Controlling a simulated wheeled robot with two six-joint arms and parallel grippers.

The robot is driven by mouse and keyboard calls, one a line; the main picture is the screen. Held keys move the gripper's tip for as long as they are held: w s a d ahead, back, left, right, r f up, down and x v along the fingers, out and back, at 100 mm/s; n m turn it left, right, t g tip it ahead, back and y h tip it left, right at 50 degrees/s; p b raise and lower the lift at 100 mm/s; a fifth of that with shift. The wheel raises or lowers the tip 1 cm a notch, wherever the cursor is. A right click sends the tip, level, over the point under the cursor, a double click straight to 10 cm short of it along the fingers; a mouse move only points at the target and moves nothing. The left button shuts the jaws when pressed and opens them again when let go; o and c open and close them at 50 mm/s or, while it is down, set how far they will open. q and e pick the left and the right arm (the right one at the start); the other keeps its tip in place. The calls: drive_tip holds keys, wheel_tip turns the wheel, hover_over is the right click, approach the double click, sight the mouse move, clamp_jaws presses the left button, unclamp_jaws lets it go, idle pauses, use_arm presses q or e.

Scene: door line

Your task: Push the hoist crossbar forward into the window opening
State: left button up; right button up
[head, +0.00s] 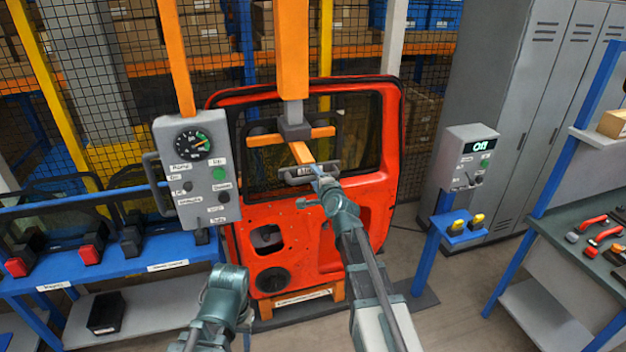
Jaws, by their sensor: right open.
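The hoist crossbar (264,140) is an orange bar running left and right from a grey hub under an orange mast (291,50). An orange arm (301,153) reaches from the hub toward me and ends in a grey handle (296,175). The bar overlaps the window opening (352,125) of a red door (371,200); whether it is inside the opening I cannot tell. My right gripper (314,187) is open, at or just in front of the handle; contact is unclear. My left arm is low in front of the door, with no fingers visible.
A grey control box (196,170) with a gauge hangs left of the door. A blue bench (140,262) stands at the left. A grey box marked Off (468,160) stands right, beside grey lockers (530,90). A tool table (590,245) is far right. Floor between is clear.

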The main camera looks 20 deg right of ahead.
clamp_jaws()
idle(0.3)
idle(1.2)
